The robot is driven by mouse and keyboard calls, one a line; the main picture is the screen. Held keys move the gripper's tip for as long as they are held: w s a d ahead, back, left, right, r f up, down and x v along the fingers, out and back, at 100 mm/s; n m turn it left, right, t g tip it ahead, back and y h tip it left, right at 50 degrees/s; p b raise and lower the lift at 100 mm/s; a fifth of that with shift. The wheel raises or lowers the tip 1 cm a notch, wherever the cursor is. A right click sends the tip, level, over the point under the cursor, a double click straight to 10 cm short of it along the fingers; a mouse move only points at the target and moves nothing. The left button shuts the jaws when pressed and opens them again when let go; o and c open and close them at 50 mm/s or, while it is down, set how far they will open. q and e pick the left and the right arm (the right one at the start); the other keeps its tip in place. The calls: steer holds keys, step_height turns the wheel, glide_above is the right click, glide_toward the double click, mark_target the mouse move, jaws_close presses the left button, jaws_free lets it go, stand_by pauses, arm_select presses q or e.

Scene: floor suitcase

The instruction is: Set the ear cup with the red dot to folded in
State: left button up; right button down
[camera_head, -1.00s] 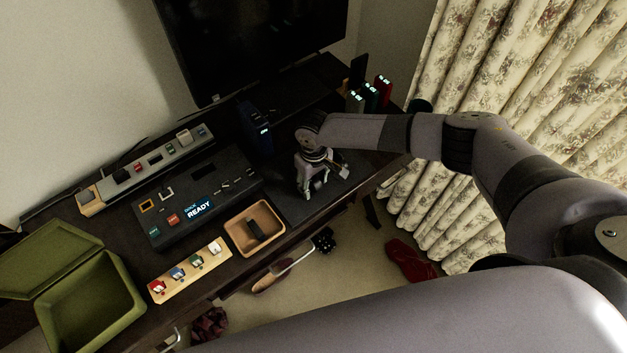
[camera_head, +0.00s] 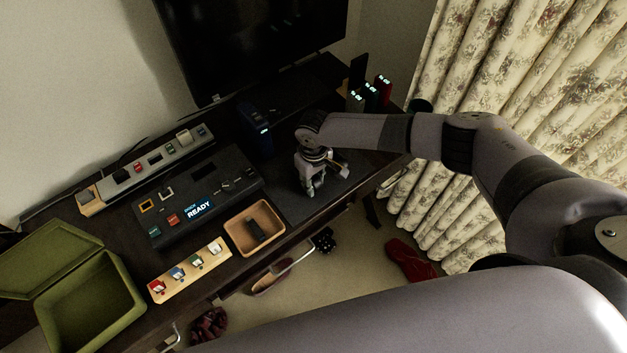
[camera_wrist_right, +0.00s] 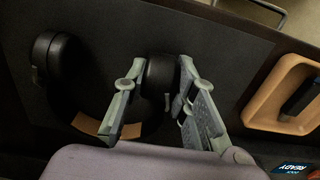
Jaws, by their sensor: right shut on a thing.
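Black headphones lie on a dark mat (camera_head: 297,207). In the right wrist view, one black ear cup (camera_wrist_right: 157,76) is between the fingers of my right gripper (camera_wrist_right: 160,80), which is shut on it. The other ear cup (camera_wrist_right: 52,62) stands apart at the left, and a tan headband part (camera_wrist_right: 92,125) shows below. I cannot see a red dot on either cup. In the head view my right gripper (camera_head: 323,181) points down over the mat and hides most of the headphones. My left gripper is not in view.
A wooden tray (camera_head: 233,219) with a dark object sits left of the mat. A dark console (camera_head: 178,230) reading READY is beyond it. An open green case (camera_head: 125,313) is at far left. Several upright coloured items (camera_head: 371,93) stand behind my right arm.

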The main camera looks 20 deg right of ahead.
steer(key=n, duration=0.3)
steer(key=shift+w+d+f+n, duration=0.1)
steer(key=shift+w+d+n, duration=0.2)
steer(key=shift+w, duration=0.05)
steer(key=n, duration=0.1)
steer(key=w+n+b, duration=0.1)
steer(key=n, duration=0.1)
steer(key=shift+d+n, duration=0.1)
steer(key=shift+n, duration=0.2)
steer(key=n, duration=0.1)
steer(key=w+n+b, duration=0.1)
steer(key=n, duration=0.1)
steer(key=shift+n, duration=0.3)
steer(key=shift+w+n+b, duration=0.2)
steer(key=shift+n+b, duration=0.05)
steer(key=shift+n, duration=0.7)
steer(key=shift+w+n+b, duration=0.2)
steer(key=shift+n+b, duration=0.05)
steer(key=shift+n, duration=0.7)
steer(key=shift+a, duration=0.2)
steer(key=c, duration=1.3)
jaws_free()
steer(key=shift+w, duration=0.1)
